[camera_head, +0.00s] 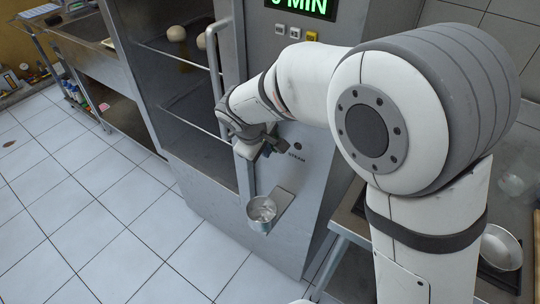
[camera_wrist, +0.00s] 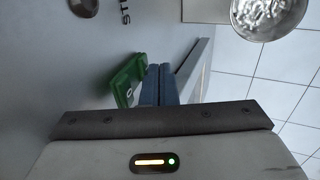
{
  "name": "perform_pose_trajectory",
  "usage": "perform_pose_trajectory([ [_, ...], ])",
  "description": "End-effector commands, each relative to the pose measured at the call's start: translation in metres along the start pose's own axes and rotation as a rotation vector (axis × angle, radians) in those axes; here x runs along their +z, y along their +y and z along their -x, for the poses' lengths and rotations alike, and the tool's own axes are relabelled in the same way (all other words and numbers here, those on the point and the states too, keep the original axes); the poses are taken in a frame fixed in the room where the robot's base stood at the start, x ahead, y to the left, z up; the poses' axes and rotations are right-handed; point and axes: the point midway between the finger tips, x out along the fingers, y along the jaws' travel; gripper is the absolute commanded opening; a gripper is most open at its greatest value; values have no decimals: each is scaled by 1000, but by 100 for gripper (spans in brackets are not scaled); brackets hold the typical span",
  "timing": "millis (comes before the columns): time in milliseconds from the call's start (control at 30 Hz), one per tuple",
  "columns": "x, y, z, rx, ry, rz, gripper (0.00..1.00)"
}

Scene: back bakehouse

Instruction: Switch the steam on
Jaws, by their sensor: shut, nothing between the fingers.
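The tall steel oven (camera_head: 315,205) has a panel with a STEAM label (camera_head: 297,158) beneath a small dark round fitting (camera_head: 298,146). In the wrist view the label shows partly (camera_wrist: 125,12), cut by the picture edge. A green rocker switch (camera_wrist: 127,82) with a pale mark sits on the panel, tilted in the picture; I cannot tell which way it is set. In the head view my wrist hides it. My gripper (camera_wrist: 160,72) is shut and empty, its dark blue fingertips just right of the switch. I cannot tell whether they touch it. My gripper (camera_head: 268,150) is close to the panel.
A metal cup (camera_head: 262,212) sits on a small bracket (camera_head: 283,203) below the panel. A door handle (camera_head: 213,55) stands out left of the panel, by the glass door with dough balls behind it. Tiled floor (camera_head: 85,215) is clear.

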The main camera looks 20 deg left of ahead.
Motion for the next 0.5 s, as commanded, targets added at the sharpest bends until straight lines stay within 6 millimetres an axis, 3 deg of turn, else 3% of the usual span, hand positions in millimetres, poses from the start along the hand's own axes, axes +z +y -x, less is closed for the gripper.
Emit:
perform_pose_trajectory([
  [500, -2, 3, 14, -3, 4, 7, 0],
])
